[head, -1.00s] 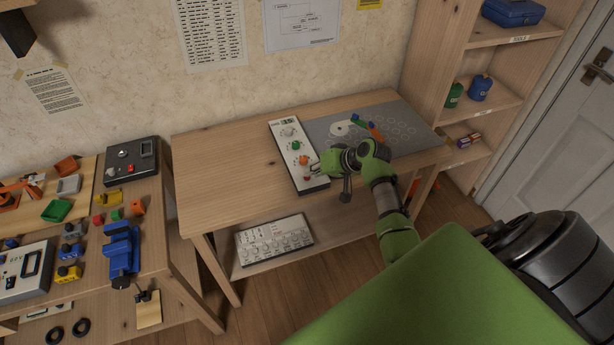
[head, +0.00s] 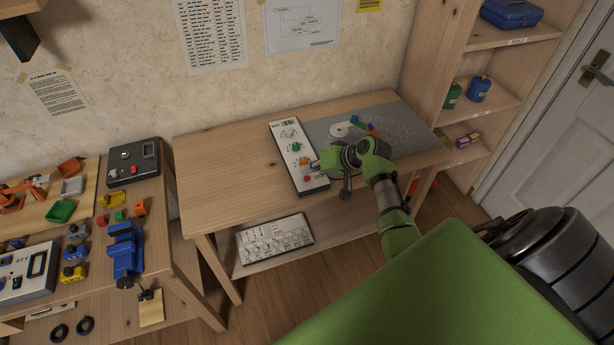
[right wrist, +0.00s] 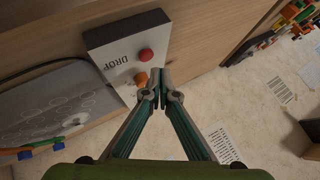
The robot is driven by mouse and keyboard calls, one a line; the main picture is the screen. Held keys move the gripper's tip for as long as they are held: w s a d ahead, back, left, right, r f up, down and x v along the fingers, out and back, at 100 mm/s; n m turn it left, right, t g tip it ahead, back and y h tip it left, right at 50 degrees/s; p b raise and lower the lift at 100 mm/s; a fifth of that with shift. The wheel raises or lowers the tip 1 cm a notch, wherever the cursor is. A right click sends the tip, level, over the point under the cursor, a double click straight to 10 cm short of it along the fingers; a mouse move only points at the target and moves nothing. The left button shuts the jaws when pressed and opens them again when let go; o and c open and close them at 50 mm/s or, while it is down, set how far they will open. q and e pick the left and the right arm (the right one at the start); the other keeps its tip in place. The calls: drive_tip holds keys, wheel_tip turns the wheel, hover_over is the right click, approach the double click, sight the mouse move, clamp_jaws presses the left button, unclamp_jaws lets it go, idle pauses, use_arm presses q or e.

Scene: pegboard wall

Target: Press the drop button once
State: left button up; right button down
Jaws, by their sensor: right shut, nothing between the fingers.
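The long white control panel (head: 299,155) lies on the wooden table and carries a green knob (head: 295,147), an orange knob (head: 303,161) and a red button (head: 307,178). In the right wrist view the red button (right wrist: 146,55) sits beside the word DROP on the panel (right wrist: 119,48); the orange knob (right wrist: 142,80) also shows. My right gripper (head: 315,166) is shut and empty at the panel's right edge, beside the orange knob. Its fingertips (right wrist: 160,74) appear apart from the red button; their height above the panel is hard to tell. My left gripper is not in view.
A grey mat (head: 375,128) with coloured pieces lies right of the panel, partly behind my right arm. The table (head: 228,160) is clear left of the panel. Another white panel (head: 274,240) rests on the lower shelf. A crowded workbench stands at left.

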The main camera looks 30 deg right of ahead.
sight(309, 179)
drive_tip(key=shift+r+p, duration=1.9)
drive_tip(key=shift+r, duration=0.4)
drive_tip(key=shift+f, duration=0.1)
